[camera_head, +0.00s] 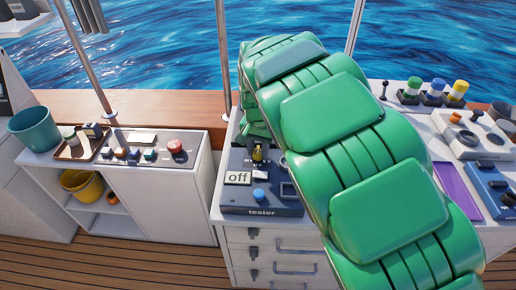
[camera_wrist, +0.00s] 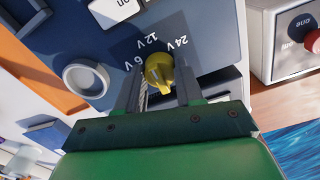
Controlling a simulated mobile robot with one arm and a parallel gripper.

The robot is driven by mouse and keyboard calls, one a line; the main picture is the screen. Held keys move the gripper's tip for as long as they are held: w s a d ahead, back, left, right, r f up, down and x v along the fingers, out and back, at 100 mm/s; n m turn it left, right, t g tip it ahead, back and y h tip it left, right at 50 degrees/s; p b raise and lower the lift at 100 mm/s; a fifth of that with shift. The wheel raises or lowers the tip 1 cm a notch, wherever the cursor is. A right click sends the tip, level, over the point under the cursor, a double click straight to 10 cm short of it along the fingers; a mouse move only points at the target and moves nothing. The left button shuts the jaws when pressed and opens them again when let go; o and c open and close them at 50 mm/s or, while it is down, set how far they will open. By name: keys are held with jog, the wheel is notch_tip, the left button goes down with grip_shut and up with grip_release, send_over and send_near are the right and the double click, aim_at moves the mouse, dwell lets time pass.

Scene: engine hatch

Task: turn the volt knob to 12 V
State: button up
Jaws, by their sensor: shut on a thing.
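The volt knob (camera_wrist: 159,70) is yellow and sits on the dark blue tester panel (camera_wrist: 116,42). Printed marks 6 V, 12 V and 24 V run around its far side in the wrist view. My gripper (camera_wrist: 160,84) is shut on the knob, with one finger on each side. Which mark the knob points to I cannot tell. In the head view the knob (camera_head: 257,155) shows small, just below my gripper (camera_head: 257,148), on the tester (camera_head: 285,209). My green arm hides the right part of the tester.
On the tester are a white "off" plate (camera_head: 238,178) and a blue button (camera_head: 259,194). A counter at left holds a teal bucket (camera_head: 33,129), a tray (camera_head: 80,144) and a red button (camera_head: 175,146). At right are a purple sheet (camera_head: 457,190) and coloured-top jars (camera_head: 433,90).

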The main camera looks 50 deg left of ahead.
aim_at(258, 149)
jog(key=o, duration=1)
jog(key=shift+o, duration=0.2)
notch_tip(258, 149, up, 8)
jog(key=shift+f, duration=0.1)
